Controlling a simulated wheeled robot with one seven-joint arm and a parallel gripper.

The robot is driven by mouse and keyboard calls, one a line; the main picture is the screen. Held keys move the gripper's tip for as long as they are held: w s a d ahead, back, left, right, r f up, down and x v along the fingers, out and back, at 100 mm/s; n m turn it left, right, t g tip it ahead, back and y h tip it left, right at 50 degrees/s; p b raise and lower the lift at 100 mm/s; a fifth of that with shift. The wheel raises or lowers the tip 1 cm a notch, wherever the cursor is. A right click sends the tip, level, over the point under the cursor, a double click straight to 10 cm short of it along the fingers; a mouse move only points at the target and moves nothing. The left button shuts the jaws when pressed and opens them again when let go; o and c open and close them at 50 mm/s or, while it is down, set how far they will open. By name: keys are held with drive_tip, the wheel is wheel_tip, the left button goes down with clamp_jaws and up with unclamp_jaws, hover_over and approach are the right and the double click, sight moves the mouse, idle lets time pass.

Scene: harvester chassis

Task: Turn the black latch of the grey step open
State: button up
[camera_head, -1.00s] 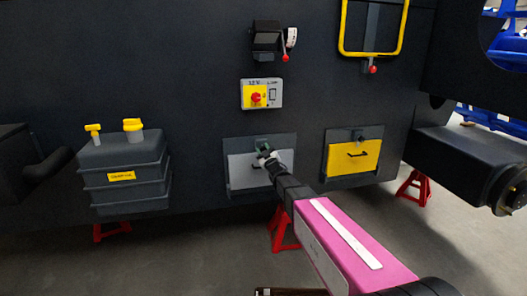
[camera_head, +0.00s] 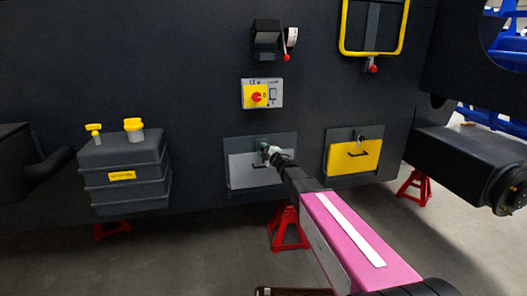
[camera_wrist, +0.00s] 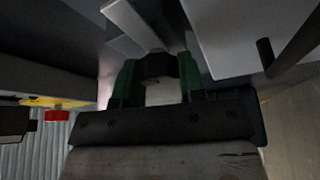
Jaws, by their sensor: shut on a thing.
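The grey step (camera_head: 243,173) is a grey panel in a dark frame, low on the black chassis wall. It also shows in the wrist view (camera_wrist: 222,38) at the right, with its black handle. My gripper (camera_head: 265,150) is at the top middle of the step. In the wrist view, the green fingers of my gripper (camera_wrist: 158,75) are closed on the black latch (camera_wrist: 158,66), with one finger on each side of it. The latch is mostly hidden by my gripper in the head view, and its exact angle is hard to tell.
A yellow step (camera_head: 352,158) with its own latch is at the right. A switch box with a red knob (camera_head: 257,97) is above the grey step. A dark tank (camera_head: 122,180) with yellow caps stands at the left. A red stand (camera_head: 286,228) is below.

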drive_tip(key=shift+n, duration=0.4)
drive_tip(key=o, duration=0.9)
drive_tip(key=shift+o, duration=0.2)
drive_tip(key=v, duration=1.1)
drive_tip(key=shift+a+r, duration=0.1)
